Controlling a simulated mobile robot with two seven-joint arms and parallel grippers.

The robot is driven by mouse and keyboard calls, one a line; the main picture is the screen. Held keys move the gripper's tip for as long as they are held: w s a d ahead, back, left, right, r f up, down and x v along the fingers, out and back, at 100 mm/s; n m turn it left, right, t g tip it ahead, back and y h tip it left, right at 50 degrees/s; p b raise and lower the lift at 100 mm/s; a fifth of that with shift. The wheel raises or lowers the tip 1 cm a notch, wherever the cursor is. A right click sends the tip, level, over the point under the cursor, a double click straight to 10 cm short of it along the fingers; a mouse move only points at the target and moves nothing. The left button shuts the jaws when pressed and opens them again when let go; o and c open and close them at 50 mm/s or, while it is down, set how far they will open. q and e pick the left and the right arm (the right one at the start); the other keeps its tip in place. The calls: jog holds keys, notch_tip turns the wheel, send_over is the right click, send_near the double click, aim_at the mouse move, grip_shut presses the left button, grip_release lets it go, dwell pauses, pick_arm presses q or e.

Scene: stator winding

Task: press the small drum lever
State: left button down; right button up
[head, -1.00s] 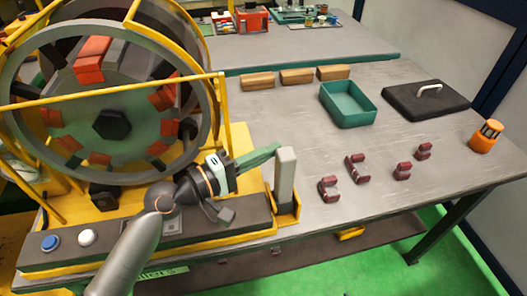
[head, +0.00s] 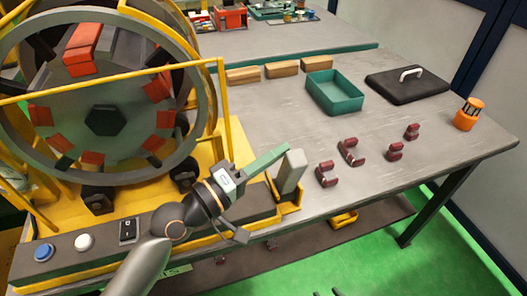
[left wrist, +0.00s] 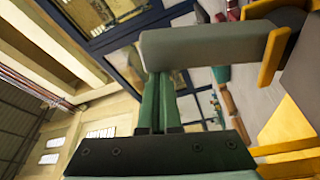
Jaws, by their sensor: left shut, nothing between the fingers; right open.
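The small lever (head: 290,172) is a grey paddle in a yellow bracket, at the right end of the drum machine's front ledge. It leans to the right in the head view. My left gripper (head: 282,152) has its green fingers shut with nothing between them. The fingertips are against the upper left side of the lever. In the left wrist view the closed fingers (left wrist: 158,82) end at the grey lever (left wrist: 215,46), which hides what lies behind it. Two small dark tips at the bottom edge of the head view look like my right gripper (head: 326,293), apart and empty.
The large drum (head: 105,120) in its yellow frame stands at the left. Blue (head: 44,252) and white (head: 84,242) buttons sit on the ledge. Several dark red clamps (head: 350,152), a green tray (head: 335,92) and a black lidded plate (head: 407,84) lie on the grey table.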

aim_at(291, 174)
pick_arm(q)
jog(key=s+m+b, duration=0.1)
jog(key=s+d+f+m+b, duration=0.1)
jog(key=s+f+m+h+b, duration=0.1)
jog(key=s, duration=0.1)
jog(key=shift+d+m+b, duration=0.25)
jog(key=shift+m+b, duration=0.1)
jog(key=shift+m, duration=0.05)
jog(key=shift+s+d+f+m+h+b, duration=0.1)
jog(key=shift+s+m+h+b, duration=0.2)
jog(key=shift+s+b, duration=0.05)
jog(key=shift+s+d+f+m+h+b, duration=0.15)
jog(key=shift+s+f+m+b, duration=0.1)
jog(key=shift+s+m+b, duration=0.3)
jog(key=shift+s+d+f+m+h+b, duration=0.2)
jog(key=shift+s+m+b, duration=0.2)
jog(key=shift+m, duration=0.25)
pick_arm(e)
jog(key=shift+n+y, duration=0.3)
jog(key=shift+y, duration=0.1)
jog(key=a+f, duration=0.1)
jog(key=w+f, duration=0.1)
jog(key=f, duration=0.1)
jog(key=a+f, duration=0.1)
jog(key=f, duration=0.1)
jog(key=shift+w+a, duration=0.2)
jog(key=shift+a, duration=0.1)
